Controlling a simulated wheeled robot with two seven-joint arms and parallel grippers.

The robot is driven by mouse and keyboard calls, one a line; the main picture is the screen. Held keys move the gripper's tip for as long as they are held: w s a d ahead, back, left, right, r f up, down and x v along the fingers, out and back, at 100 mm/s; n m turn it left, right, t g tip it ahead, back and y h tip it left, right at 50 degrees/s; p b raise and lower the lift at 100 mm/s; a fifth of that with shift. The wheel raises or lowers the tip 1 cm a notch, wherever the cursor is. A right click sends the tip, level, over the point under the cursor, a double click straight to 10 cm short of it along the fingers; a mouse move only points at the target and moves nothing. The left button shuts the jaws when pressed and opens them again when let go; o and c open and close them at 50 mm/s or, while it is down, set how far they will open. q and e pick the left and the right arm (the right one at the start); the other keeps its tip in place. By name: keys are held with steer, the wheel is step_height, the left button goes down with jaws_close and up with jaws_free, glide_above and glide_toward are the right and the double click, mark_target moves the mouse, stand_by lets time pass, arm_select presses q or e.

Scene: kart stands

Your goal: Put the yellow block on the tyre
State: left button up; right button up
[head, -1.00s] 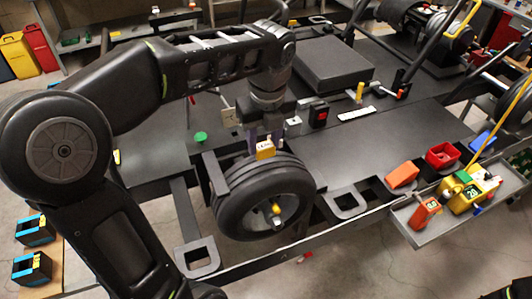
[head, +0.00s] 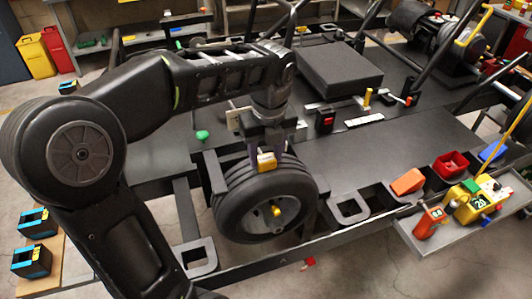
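The yellow block (head: 266,162) is at the top of the tyre (head: 240,192), between the fingers of my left gripper (head: 264,152). The tyre is black and stands upright at the near edge of the dark kart stand, its wheel face towards me. The block appears to touch or sit just above the tread; I cannot tell which. The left gripper points down from above, with its fingers at the block's sides. Whether the fingers press on the block is too small to tell. My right gripper does not show.
The dark stand (head: 380,155) has a flat black box (head: 340,68) behind. A grey side tray (head: 430,245) at right holds a yellow device (head: 468,203) and an orange tool (head: 428,222). A green knob (head: 202,135) is left of the gripper.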

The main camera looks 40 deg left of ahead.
mark_target(266, 157)
arm_select(q)
steer(key=o, duration=0.3)
steer(key=shift+a, duration=0.1)
steer(key=shift+r, duration=0.45)
steer(key=r, duration=0.3)
steer(key=shift+s+d+r, duration=0.15)
steer(key=shift+d+r, duration=0.1)
steer(key=shift+r, duration=0.15)
steer(key=r, duration=0.1)
steer(key=r+p, duration=0.1)
steer(key=r, duration=0.1)
steer(key=shift+s+d+r, duration=0.15)
steer(key=shift+s, duration=0.05)
